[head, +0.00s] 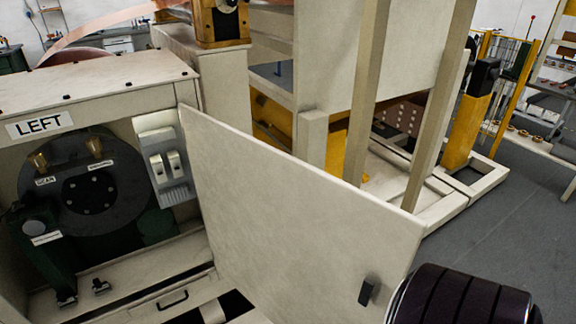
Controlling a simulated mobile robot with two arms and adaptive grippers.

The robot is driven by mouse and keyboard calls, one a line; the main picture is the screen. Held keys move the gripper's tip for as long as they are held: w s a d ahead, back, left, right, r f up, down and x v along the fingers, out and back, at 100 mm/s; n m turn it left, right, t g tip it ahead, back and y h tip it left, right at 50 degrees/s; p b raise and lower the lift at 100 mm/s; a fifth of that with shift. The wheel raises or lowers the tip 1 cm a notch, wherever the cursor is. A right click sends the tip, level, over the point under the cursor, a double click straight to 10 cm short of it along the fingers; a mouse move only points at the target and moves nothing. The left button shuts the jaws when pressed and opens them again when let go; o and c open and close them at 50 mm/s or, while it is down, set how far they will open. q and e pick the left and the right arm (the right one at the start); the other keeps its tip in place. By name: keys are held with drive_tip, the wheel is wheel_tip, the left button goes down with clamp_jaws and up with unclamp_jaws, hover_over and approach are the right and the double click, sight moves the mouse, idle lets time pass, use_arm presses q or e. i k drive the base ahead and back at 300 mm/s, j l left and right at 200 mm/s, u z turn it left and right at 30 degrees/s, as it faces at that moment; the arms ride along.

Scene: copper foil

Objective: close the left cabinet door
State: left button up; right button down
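The left cabinet (120,82) is a cream box with a "LEFT" label on its front, at the left of the head view. Its door (300,210) stands wide open, hinged at the right side of the opening and swung out toward the lower right. A small black handle (367,291) sits near the door's free lower corner. The open cabinet shows a dark round plate, brass knobs and white switches inside. A dark ribbed part of my arm shows at the lower right, close to the door's free edge; I cannot tell whether they touch. Neither gripper is in view.
Behind the door stand cream posts (366,90) and a large panelled machine on a low cream floor frame (440,208). A yellow post (466,130) and shelving stand at the right. Grey floor (510,235) is clear at the right.

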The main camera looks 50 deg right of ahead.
sight(300, 242)
drive_tip(key=k+l+u, duration=0.25)
drive_tip(key=k+l, duration=0.6)
drive_tip(key=l, duration=0.1)
